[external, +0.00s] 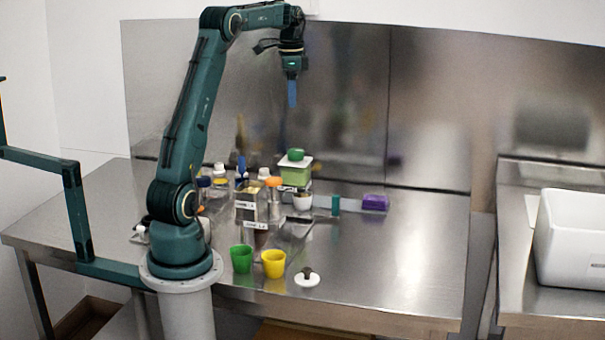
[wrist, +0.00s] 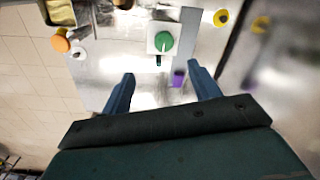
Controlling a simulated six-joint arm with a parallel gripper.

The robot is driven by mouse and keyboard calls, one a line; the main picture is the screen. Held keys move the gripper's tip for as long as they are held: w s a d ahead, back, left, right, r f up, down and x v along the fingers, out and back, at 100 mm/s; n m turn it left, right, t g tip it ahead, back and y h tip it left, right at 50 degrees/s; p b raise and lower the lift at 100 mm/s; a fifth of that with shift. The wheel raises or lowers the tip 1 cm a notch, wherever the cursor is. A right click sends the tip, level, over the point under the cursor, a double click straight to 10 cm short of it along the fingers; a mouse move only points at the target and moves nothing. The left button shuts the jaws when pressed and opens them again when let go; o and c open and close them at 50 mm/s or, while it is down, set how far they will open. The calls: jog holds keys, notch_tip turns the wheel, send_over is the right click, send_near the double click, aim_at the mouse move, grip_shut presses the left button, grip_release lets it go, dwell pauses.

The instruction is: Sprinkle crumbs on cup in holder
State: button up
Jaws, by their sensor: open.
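My gripper (external: 292,92) hangs pointing down, high above the back of the steel table. It is open and empty; in the wrist view, its two blue fingers (wrist: 160,72) stand apart. A green cup (external: 241,258) and a yellow cup (external: 273,263) stand at the table's front edge, near my base. A green container with a round green top (external: 296,168) stands at the back, well below my gripper. A small white cup-like thing (external: 303,201) is in front of it. I cannot tell which container holds crumbs, nor clearly make out the holder.
Several bottles and jars (external: 220,182) crowd the table beside my arm. A clear container (external: 250,205) stands among them. A purple block (external: 375,202) lies to the right. A white lid with a dark knob (external: 307,280) lies in front. The table's right side is clear.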

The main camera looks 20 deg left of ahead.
aim_at(296, 150)
jog(key=shift+w+d+f+m, duration=0.35)
jog(key=shift+w+f+m, duration=0.05)
jog(key=shift+w+f, duration=0.3)
jog(key=shift+f, duration=6.85)
jog(key=c, duration=1)
jog(key=shift+o, duration=0.2)
